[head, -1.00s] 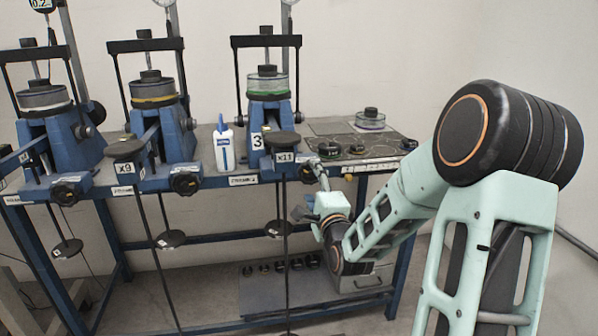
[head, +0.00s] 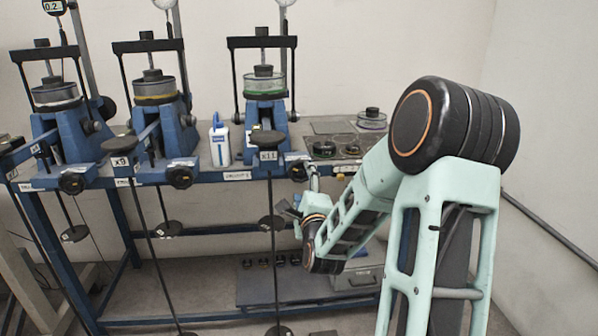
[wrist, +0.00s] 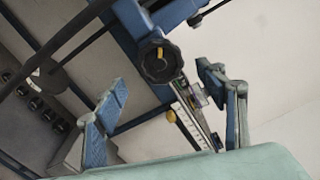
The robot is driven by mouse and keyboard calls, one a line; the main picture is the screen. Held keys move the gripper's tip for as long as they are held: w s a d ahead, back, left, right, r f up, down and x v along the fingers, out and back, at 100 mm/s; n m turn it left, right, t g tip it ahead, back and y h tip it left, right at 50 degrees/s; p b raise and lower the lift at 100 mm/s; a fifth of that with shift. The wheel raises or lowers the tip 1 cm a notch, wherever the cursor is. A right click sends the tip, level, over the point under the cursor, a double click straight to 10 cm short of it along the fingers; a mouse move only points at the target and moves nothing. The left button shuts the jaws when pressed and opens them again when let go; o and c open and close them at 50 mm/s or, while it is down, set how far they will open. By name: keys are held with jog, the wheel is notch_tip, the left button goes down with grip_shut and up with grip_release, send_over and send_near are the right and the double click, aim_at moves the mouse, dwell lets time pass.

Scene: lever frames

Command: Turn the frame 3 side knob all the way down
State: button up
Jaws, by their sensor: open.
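Frame 3 (head: 267,112) is the rightmost blue lever frame on the bench, with a green-edged clear cell on top. A black side knob (head: 298,172) sits low on its right front. In the wrist view a black lobed knob (wrist: 160,62) appears just beyond the gap between my fingers. My gripper (head: 303,201) is just below the knob in the head view. In the wrist view my gripper (wrist: 163,85) is open, its blue-grey fingers apart to the left and right, with nothing between them.
Two more blue frames (head: 160,122) (head: 62,128) stand to the left, with hanging rods in front. A white and blue bottle (head: 220,142) stands left of frame 3. A lower shelf (head: 262,287) carries small weights and a grey box (head: 357,277).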

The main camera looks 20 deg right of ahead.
aim_at(301, 172)
jog(key=p+x, duration=0.1)
jog(key=x, duration=0.7)
jog(key=shift+s+f, duration=0.1)
jog(key=shift+s, duration=0.05)
jog(key=shift+c, duration=1.3)
jog(key=c, duration=1.3)
jog(key=shift+r, duration=0.25)
jog(key=shift+c, duration=0.2)
jog(key=shift+r+n+p, duration=0.15)
jog(key=shift+n+p, duration=0.45)
jog(key=shift+n, duration=0.5)
jog(key=shift+f+n+b, duration=0.3)
jog(key=shift+n+b, duration=0.05)
jog(key=shift+n, duration=0.25)
jog(key=o, duration=1.2)
jog(key=shift+n+b, duration=0.4)
jog(key=o, duration=0.4)
